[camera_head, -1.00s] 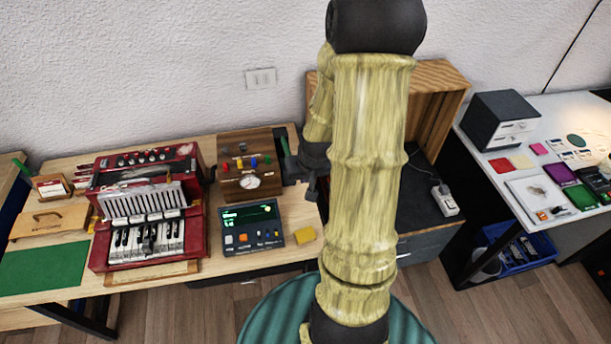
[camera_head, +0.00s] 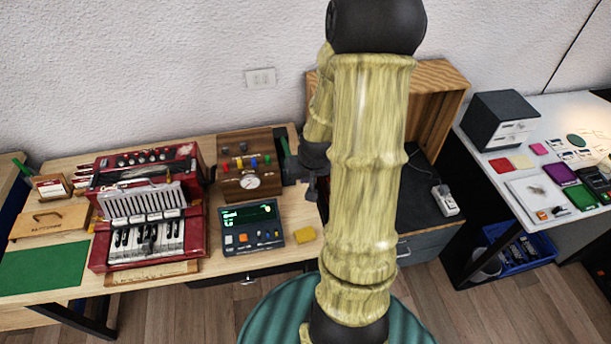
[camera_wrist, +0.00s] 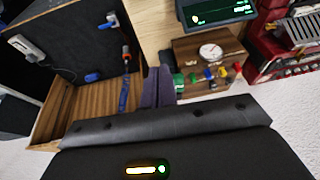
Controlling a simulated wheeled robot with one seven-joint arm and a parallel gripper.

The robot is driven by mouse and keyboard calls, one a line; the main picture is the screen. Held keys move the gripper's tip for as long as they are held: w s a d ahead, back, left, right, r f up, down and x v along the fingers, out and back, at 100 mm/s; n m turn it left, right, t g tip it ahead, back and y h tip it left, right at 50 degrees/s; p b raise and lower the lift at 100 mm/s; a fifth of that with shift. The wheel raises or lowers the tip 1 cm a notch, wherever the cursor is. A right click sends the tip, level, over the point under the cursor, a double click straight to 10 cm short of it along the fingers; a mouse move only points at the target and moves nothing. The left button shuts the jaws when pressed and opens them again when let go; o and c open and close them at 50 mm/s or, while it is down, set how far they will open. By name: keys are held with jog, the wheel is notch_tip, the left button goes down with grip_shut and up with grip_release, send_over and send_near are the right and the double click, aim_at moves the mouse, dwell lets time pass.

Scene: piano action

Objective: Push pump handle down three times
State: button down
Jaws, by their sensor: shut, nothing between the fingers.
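A wooden unit with a round gauge (camera_head: 249,181) and several coloured knobs stands on the desk. It also shows in the wrist view (camera_wrist: 212,52). A dark panel with a green edge (camera_head: 290,150) stands at its right side, partly behind my arm. I cannot clearly pick out a pump handle; it may be hidden there. My gripper (camera_head: 311,188) is by the desk's right end, right of the gauge unit, partly hidden by my arm. In the wrist view its dark fingers (camera_wrist: 159,86) are together with nothing between them, close beside the unit. I cannot tell whether they touch anything.
A red accordion (camera_head: 150,205) is left of the gauge unit.

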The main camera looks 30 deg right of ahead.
jog(key=s+a+r+n, duration=0.2)
jog(key=s+a+r, duration=0.1)
jog(key=a, duration=0.5)
jog(key=s+a+r+n+g, duration=0.1)
jog(key=s+a+r+n, duration=0.1)
jog(key=s+a+r, duration=0.2)
jog(key=a+r, duration=0.2)
jog(key=a, duration=0.2)
jog(key=shift+g+y, duration=0.3)
jog(key=shift+y, duration=0.1)
jog(key=shift+a+r, duration=0.1)
